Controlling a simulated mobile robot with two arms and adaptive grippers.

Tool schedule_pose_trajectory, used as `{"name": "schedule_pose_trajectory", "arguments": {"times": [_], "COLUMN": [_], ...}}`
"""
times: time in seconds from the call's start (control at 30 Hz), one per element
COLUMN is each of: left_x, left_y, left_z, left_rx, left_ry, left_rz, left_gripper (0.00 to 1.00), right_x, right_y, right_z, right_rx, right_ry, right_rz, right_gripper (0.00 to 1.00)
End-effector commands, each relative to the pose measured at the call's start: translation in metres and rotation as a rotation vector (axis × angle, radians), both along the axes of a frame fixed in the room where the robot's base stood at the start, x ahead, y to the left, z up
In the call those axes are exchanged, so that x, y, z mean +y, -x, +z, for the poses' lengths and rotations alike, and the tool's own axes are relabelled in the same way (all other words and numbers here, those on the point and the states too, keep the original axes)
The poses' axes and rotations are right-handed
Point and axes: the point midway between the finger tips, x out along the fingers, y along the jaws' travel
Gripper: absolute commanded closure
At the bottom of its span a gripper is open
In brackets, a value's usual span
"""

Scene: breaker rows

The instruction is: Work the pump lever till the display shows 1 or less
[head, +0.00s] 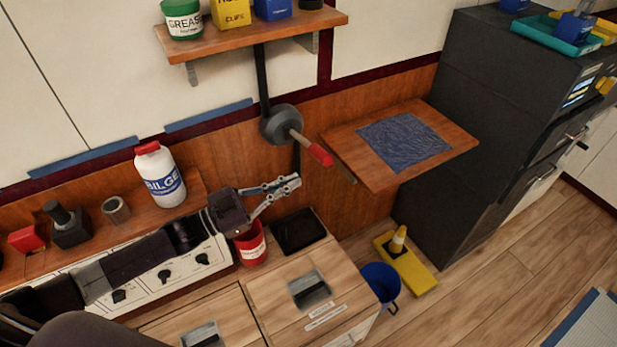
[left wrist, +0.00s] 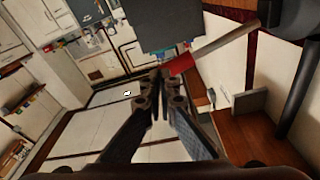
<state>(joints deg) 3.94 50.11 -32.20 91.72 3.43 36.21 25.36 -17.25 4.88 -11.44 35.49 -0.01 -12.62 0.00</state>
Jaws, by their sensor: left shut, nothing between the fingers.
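The pump lever (head: 305,143) is a pale rod with a red grip (head: 320,154), sticking out from a round grey pump body (head: 282,124) on the wooden wall panel. It slopes down to the right in the head view. My left gripper (head: 296,181) is shut and empty, just below and left of the red grip. In the left wrist view the closed fingertips (left wrist: 160,74) appear close to the red grip (left wrist: 181,65); I cannot tell whether they touch. A small lit screen (head: 578,92) shows on the dark cabinet; its reading is not legible. My right gripper is out of view.
A wooden side shelf (head: 385,180) with a blue cloth (head: 404,142) juts out right of the lever. Below the arm are a red cup (head: 251,246) and wooden lidded counter. A white BILGE bottle (head: 160,176) stands left. An upper shelf (head: 250,37) hangs above.

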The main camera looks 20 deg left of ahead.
Motion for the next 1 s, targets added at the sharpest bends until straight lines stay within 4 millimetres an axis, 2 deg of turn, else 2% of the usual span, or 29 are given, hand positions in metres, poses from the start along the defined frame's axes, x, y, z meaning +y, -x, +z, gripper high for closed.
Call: {"name": "schedule_pose_trajectory", "arguments": {"times": [0.23, 1.0], "left_x": [0.0133, 0.0138], "left_y": [0.013, 0.0132], "left_z": [-0.0013, -0.0003], "left_rx": [-0.003, -0.004], "left_ry": [0.001, 0.003], "left_rz": [-0.001, -0.001], "left_gripper": [1.0, 1.0], "right_x": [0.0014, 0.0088], "right_y": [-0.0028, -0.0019], "right_z": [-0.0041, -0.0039], "right_rx": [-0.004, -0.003], "right_ry": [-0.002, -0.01], "right_rz": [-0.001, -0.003], "right_gripper": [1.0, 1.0]}}
